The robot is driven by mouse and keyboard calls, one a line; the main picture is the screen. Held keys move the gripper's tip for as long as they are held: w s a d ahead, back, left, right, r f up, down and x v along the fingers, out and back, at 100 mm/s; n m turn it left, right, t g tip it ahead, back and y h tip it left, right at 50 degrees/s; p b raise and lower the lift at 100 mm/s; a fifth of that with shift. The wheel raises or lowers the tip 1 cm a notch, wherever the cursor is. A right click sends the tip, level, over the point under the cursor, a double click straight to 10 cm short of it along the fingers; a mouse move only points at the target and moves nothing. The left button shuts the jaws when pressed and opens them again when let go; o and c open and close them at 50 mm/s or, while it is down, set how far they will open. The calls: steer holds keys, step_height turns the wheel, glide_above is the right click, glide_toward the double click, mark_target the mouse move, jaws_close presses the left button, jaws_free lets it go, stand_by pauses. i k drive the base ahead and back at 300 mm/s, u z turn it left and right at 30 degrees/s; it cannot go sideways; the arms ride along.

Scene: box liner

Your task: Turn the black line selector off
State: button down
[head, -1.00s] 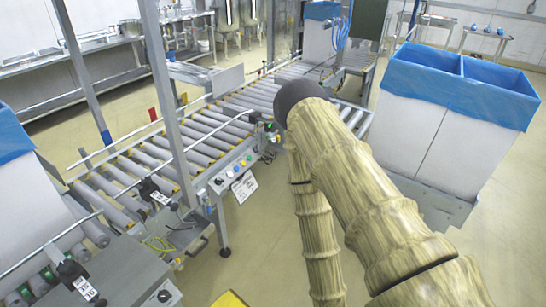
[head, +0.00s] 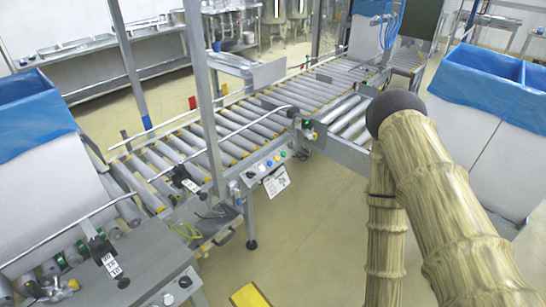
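A control panel (head: 268,166) sits on the side of the roller conveyor in the head view, with a row of small buttons and knobs. A dark knob (head: 250,174) is at its left end, and blue, green and yellow buttons are to its right. A second panel at the lower left has a black knob (head: 185,282). I cannot tell which knob is the black line selector or which way either is turned. My gripper is not in view; only my arm links show at the right, apart from both panels.
The roller conveyor (head: 185,146) runs from lower left to upper right. A metal post stands in front of it. White boxes with blue liners (head: 484,80) stand at right and left. A yellow object (head: 250,296) is on the floor at the bottom. The middle floor is clear.

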mark_target(250, 174)
steer(key=k, duration=0.65)
steer(key=z, duration=0.6)
steer(key=i, duration=1.15)
steer(key=u, duration=0.7)
steer(key=i, duration=0.35)
steer(key=u, duration=0.3)
